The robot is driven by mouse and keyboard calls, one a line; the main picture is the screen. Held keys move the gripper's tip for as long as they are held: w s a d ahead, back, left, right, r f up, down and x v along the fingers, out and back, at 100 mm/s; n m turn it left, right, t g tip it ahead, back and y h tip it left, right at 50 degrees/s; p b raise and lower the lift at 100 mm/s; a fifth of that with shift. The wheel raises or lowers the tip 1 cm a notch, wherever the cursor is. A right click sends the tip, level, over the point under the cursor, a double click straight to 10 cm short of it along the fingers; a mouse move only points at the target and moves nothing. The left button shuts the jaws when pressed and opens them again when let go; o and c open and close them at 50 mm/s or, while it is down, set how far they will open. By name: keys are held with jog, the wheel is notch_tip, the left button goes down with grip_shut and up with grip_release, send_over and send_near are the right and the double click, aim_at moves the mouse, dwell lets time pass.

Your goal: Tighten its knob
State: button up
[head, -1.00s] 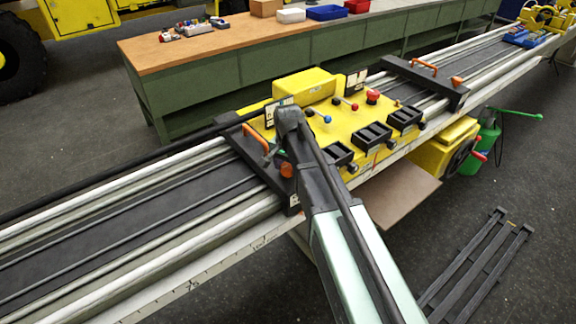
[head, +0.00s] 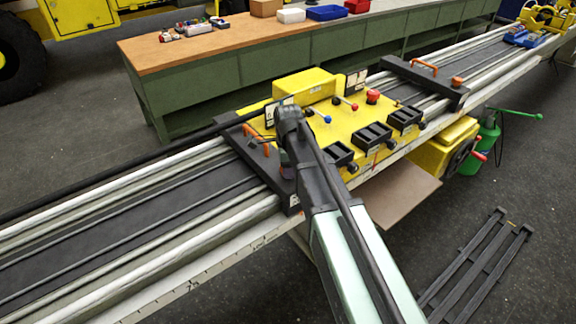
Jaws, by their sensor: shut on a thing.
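The near clamp bar (head: 232,130) is dark and lies across the rails at the left end of the yellow panel. Its orange handle (head: 248,132) shows just left of my arm. My gripper (head: 287,168) points down at the front part of this bar, where its orange knob sits. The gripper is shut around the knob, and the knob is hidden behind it. The fingertips are dark and hard to make out.
A long workbench (head: 240,50) stands behind the rails. A dark frame (head: 480,262) lies on the floor at right.

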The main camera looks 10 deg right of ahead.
jog(key=shift+m, duration=1.6)
jog(key=o, duration=0.9)
notch_tip(320, 180, up, 11)
jog(key=p, duration=1)
jog(key=shift+f+p, duration=0.1)
jog(key=shift+p, duration=0.3)
